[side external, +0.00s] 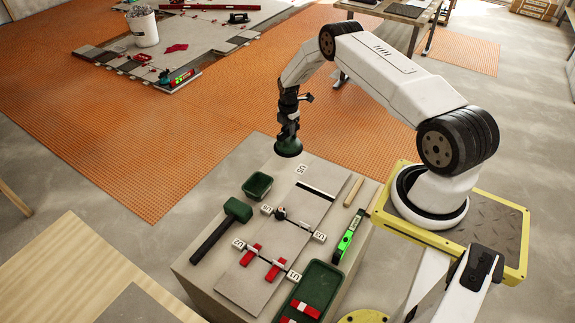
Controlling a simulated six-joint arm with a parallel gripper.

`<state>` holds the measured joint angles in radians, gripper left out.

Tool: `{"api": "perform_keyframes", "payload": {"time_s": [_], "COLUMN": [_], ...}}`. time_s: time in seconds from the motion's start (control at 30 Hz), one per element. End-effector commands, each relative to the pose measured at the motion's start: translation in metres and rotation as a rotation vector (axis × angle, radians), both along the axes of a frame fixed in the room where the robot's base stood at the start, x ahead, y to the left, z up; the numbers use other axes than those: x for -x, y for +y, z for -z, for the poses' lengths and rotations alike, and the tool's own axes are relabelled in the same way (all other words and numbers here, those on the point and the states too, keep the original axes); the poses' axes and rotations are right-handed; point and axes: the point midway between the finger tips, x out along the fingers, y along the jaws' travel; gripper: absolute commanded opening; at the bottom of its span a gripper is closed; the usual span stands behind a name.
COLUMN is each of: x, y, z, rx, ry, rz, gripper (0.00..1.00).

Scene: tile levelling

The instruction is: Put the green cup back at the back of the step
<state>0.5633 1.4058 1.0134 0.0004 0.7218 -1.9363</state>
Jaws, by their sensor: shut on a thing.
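The green cup (288,149) is a dark green round suction cup. My gripper (289,128) is shut on its upper part and points down, with the disc hanging below the fingers. The cup is over the far end of the grey step (190,262), near its back edge. I cannot tell from this one view whether the disc touches the surface or hangs just above it. The jaws' grip on the cup's handle is small and dark.
On the step are a green tub (257,185), a dark green mallet (222,228), grey tiles (305,208) with red wedges (273,272), a bright green level (348,236), a wooden strip (353,191) and a green tray (312,285). Orange matting (130,130) lies beyond.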

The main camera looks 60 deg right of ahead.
Motion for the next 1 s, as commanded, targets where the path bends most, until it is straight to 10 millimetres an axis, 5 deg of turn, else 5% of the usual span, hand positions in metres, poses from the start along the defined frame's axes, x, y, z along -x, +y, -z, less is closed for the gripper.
{"api": "perform_keyframes", "payload": {"time_s": [0.3, 1.0], "x": [-0.019, -0.02], "y": [0.006, 0.007], "z": [-0.002, 0.018], "rx": [0.0, 0.0], "ry": [-0.001, -0.001], "rz": [-0.187, -0.198], "gripper": [0.0, 0.0]}}
